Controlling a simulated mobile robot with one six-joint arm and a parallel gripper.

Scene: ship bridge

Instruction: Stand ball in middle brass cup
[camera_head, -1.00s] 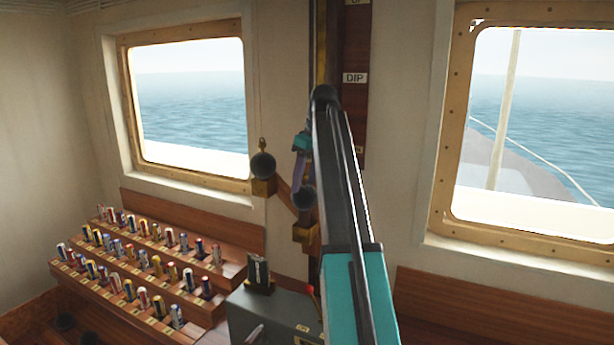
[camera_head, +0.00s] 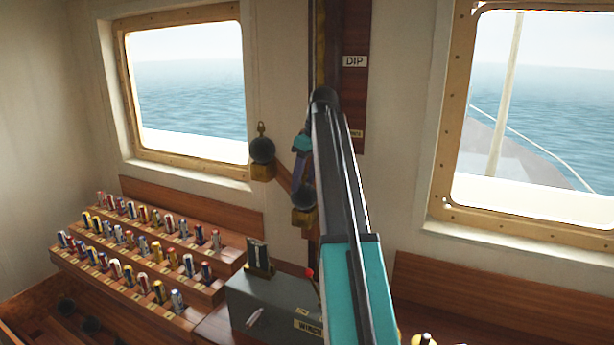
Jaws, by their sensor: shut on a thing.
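A dark ball (camera_head: 303,195) is at the top of a brass cup (camera_head: 303,218) on a wooden bracket by the wall. Its lower side meets the cup; I cannot tell if it is fully seated. My gripper (camera_head: 303,180), purple below a teal wrist, is directly above this ball and shut on it. The fingertips are small and partly hidden by my arm. To the left, another dark ball (camera_head: 262,150) with a brass ring on top stands in a second brass cup (camera_head: 262,173). My arm hides the area to the right, so no further cup shows.
A sloped wooden rack (camera_head: 150,255) with several coloured rolls stands at the left. A grey box (camera_head: 270,308) is below the cups. More dark balls (camera_head: 90,325) lie at the lower left. A wooden board (camera_head: 353,100) marked DIP rises behind my arm.

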